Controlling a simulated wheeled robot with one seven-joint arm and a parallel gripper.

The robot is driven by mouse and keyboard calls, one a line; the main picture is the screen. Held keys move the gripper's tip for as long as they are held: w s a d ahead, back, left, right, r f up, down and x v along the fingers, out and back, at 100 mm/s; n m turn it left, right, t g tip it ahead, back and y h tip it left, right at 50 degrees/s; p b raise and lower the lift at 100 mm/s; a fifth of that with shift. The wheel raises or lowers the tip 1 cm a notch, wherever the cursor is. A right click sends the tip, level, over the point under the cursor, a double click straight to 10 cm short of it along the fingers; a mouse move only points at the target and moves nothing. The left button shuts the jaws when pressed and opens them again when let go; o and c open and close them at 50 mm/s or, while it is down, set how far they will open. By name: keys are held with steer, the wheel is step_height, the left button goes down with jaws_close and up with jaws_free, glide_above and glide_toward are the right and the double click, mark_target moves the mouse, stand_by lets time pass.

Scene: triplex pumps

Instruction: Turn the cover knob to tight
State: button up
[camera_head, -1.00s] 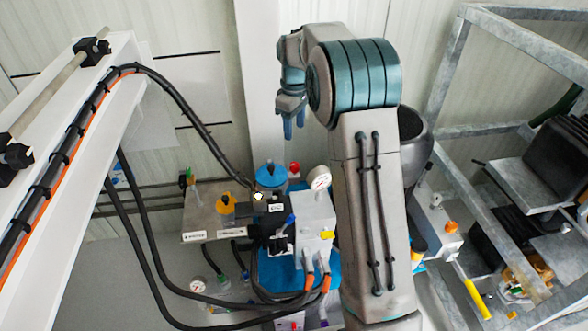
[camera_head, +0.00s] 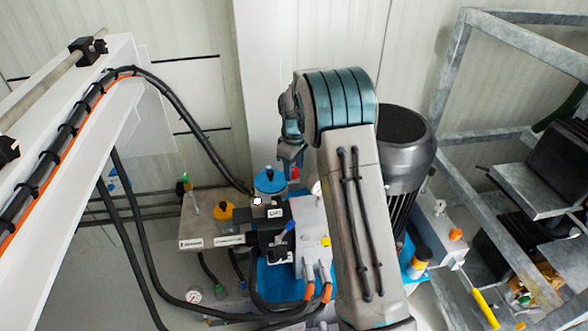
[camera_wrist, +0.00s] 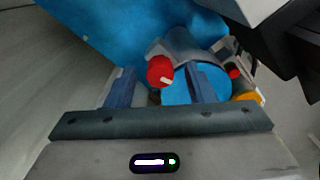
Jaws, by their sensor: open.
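No legible label tells me which knob is the cover knob. In the head view, a blue-capped cylinder (camera_head: 269,180) stands on the pump unit, with a red knob (camera_head: 294,173) just right of it. My gripper (camera_head: 290,158) points down above and close to them. In the wrist view, the red knob (camera_wrist: 160,71) with a white mark shows between my two blue fingers, which are open and empty. A grey cylinder with a blue face (camera_wrist: 183,88) lies behind the fingers. Whether a finger touches anything I cannot tell.
An orange-yellow knob (camera_head: 223,211) sits left of the blue cap. A black block (camera_head: 270,235) with hoses stands in front. A dark motor (camera_head: 402,150) is right of my arm. A white beam (camera_head: 60,170) with cables fills the left; a metal frame (camera_head: 450,90) stands right.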

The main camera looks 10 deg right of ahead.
steer(key=c, duration=1)
steer(key=shift+m+p, duration=0.3)
steer(key=m+p, duration=0.2)
steer(key=m, duration=0.1)
steer(key=shift+r+m, duration=0.1)
steer(key=shift+m, duration=0.3)
steer(key=m+p, duration=0.3)
steer(key=m, duration=0.3)
steer(key=m+p, duration=0.2)
steer(key=m, duration=0.3)
steer(key=shift+m, duration=0.4)
steer(key=m+p, duration=0.1)
steer(key=m, duration=0.3)
steer(key=shift+m+p, duration=0.3)
steer(key=shift+m, duration=0.1)
